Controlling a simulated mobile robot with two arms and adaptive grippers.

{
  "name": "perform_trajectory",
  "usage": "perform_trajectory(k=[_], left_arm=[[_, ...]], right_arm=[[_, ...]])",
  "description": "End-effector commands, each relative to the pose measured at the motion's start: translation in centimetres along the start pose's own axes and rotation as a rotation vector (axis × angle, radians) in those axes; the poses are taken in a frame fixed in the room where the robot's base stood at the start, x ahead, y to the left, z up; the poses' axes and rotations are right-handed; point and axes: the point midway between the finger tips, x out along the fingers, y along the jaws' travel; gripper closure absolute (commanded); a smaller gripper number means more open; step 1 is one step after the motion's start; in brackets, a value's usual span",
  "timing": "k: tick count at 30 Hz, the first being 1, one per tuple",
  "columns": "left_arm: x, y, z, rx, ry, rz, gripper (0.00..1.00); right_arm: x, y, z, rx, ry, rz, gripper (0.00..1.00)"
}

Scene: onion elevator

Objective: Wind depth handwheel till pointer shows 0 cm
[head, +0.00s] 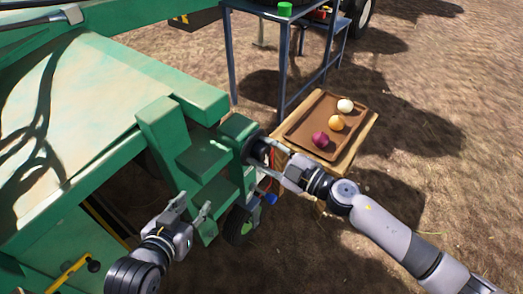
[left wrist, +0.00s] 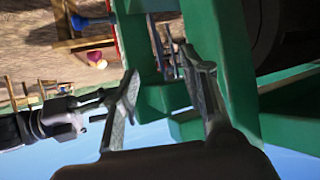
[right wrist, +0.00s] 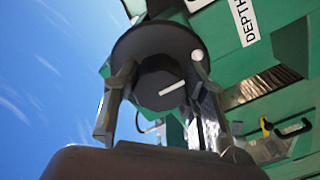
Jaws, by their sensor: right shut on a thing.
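The depth handwheel (right wrist: 150,45) is a dark round wheel with a thick hub and a white line on its face. In the head view the handwheel (head: 255,148) sits on the side of the green machine. My right gripper (head: 269,158) is shut on the handwheel; in the right wrist view its fingers (right wrist: 157,115) straddle the hub. A white DEPTH label (right wrist: 243,20) is on the green panel beside it. No pointer or centimetre scale can be read. My left gripper (head: 190,208) is open and empty near the green steps; its fingers (left wrist: 165,92) are spread.
A brown tray (head: 298,138) with three onions, white, orange and purple, lies on a wooden stand right of the wheel. A blue metal frame (head: 283,70) stands behind. Green machine beams (head: 160,125) are close to my left gripper. Bare ground lies to the right.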

Motion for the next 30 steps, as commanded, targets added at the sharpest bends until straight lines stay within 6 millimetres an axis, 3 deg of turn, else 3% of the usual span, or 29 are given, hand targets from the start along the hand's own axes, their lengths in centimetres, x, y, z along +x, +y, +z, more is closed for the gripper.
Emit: perform_trajectory(k=[11,21,30], left_arm=[[-0.4,-0.4,1.1,0.001,-0.065,-0.008,0.6],[-1.6,-0.7,4.6,-0.002,-0.242,-0.016,0.6],[-2.4,-0.9,6.3,-0.004,-0.327,-0.02,0.6]], right_arm=[[0.0,0.0,-0.1,-0.092,0.0,-0.001,0.89],[0.0,0.1,-0.1,-0.372,0.0,0.0,0.89],[0.0,0.0,0.0,-0.658,0.001,-0.001,0.89]])
